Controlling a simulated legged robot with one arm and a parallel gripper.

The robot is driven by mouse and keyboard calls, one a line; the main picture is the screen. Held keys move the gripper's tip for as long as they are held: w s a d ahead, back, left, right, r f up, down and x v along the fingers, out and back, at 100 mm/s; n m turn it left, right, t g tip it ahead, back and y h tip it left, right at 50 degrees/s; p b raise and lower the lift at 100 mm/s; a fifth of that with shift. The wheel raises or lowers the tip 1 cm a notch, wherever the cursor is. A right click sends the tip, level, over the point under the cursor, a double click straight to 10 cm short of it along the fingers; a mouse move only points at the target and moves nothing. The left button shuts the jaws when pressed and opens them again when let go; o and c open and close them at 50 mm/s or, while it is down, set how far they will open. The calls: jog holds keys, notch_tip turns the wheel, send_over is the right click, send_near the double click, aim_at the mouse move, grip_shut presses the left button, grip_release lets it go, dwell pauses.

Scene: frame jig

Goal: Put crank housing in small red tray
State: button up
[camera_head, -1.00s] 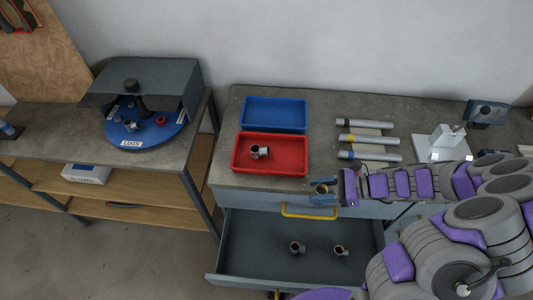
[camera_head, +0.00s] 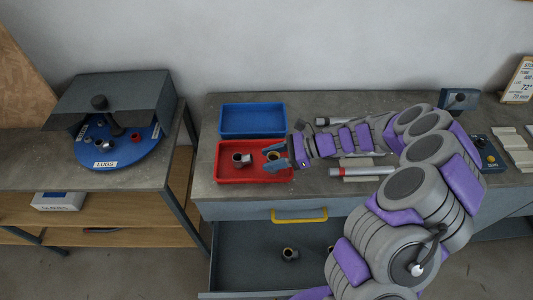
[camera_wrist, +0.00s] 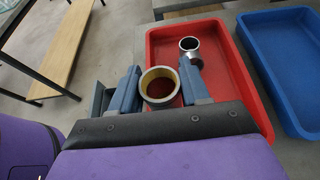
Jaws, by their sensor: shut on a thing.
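My gripper (camera_head: 275,156) is shut on a crank housing (camera_head: 273,157), a short dark ring-like part with a tan inside. In the wrist view the housing (camera_wrist: 160,87) sits between the two blue-grey fingers, over the near part of the small red tray (camera_wrist: 209,52). In the head view it is at the right side of the red tray (camera_head: 232,178). How high it is above the tray floor is hard to tell. Another metal housing (camera_head: 241,159) lies in the red tray, left of my gripper; it also shows in the wrist view (camera_wrist: 190,49).
A blue tray (camera_head: 252,121) stands behind the red one. An open drawer (camera_head: 240,262) below holds a housing (camera_head: 290,254) and another partly hidden by my arm. Tubes (camera_head: 362,172) lie right of the trays. A blue turntable (camera_head: 118,151) stands on the left bench.

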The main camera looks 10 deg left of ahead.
jog(key=w, duration=0.2)
jog(key=w+a, duration=0.1)
jog(key=shift+w+a+f+b, duration=0.1)
jog(key=shift+w+f+b, duration=0.2)
jog(key=shift+w+b, duration=0.1)
jog(key=shift+w+r, duration=0.15)
jog(key=shift+w, duration=0.3)
jog(key=f, duration=0.2)
jog(key=a+f+b, duration=0.1)
jog(key=f, duration=0.1)
jog(key=shift+a, duration=0.1)
jog(key=shift+d+r, duration=0.15)
jog(key=shift+d, duration=0.2)
jog(key=o, duration=1)
jog(key=shift+d, duration=0.1)
jog(key=shift+o, duration=1)
jog(key=shift+a, duration=0.2)
